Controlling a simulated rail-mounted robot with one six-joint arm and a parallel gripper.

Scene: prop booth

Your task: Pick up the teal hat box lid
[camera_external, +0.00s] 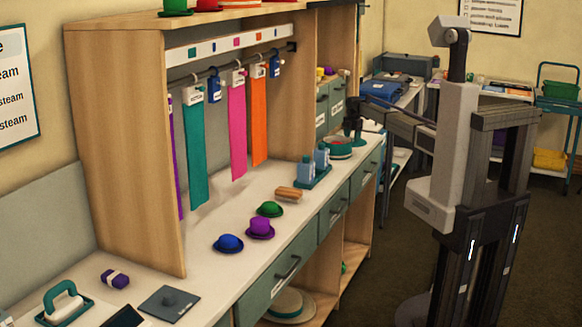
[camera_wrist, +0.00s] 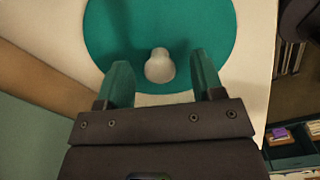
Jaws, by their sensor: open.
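My gripper (camera_wrist: 159,62) is open, with one teal-padded finger to each side of the knob and visible gaps between. In the wrist view I cannot tell how far the fingertips are above the lid.
Green (camera_external: 270,209), purple (camera_external: 260,228) and blue (camera_external: 228,243) small hats follow. A wooden cabinet with hanging ribbons stands to the left. Bare counter surrounds the hats.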

